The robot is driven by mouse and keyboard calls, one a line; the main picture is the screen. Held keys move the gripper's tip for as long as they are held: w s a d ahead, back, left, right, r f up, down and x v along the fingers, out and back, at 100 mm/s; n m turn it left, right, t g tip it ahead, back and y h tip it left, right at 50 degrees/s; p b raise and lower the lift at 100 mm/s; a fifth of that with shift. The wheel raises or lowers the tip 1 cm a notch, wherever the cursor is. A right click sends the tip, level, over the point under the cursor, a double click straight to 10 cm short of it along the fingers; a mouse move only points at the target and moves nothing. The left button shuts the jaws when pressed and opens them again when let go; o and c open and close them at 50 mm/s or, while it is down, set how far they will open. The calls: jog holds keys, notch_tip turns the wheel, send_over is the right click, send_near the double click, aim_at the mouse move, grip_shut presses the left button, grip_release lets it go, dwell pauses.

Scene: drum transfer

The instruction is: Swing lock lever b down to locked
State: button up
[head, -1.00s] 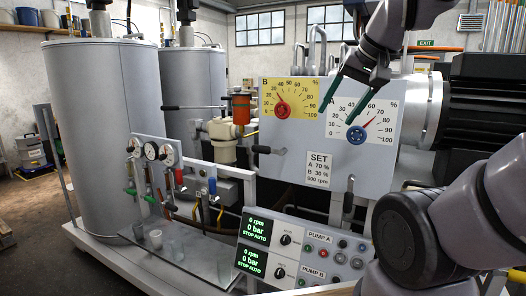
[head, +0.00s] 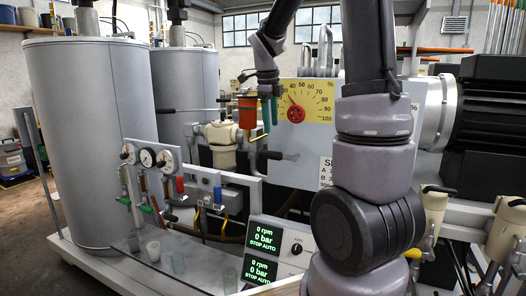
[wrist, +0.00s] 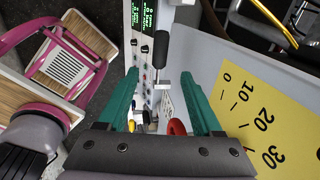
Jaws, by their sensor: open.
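Lock lever b is probably the black-handled lever (head: 273,155) at the lower left of the grey panel, under the yellow B dial (head: 305,104). Its handle points left, about level. In the wrist view a black handle (wrist: 161,50) shows beyond the fingertips, roughly in line with the gap between them. My gripper (head: 269,126) points down at the panel's left edge, above the lever and apart from it. Its green fingers are open and empty; they also show in the wrist view (wrist: 162,82). My arm hides the panel's right part.
An orange-topped filter (head: 248,112) stands just left of my gripper. Gauges (head: 147,158) and small valves sit at lower left. Pump displays (head: 262,240) stand below the panel. Large grey tanks (head: 90,140) fill the left. The wrist view shows a pink-framed chair-like object (wrist: 70,65).

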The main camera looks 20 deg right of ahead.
aim_at(273, 152)
jog(key=f, duration=0.3)
jog(key=w+d+f, duration=0.1)
jog(key=f, duration=0.6)
jog(key=shift+w+d+f, duration=0.25)
jog(key=shift+f, duration=0.05)
grip_shut()
jog(key=shift+r, duration=0.1)
dwell(0.9)
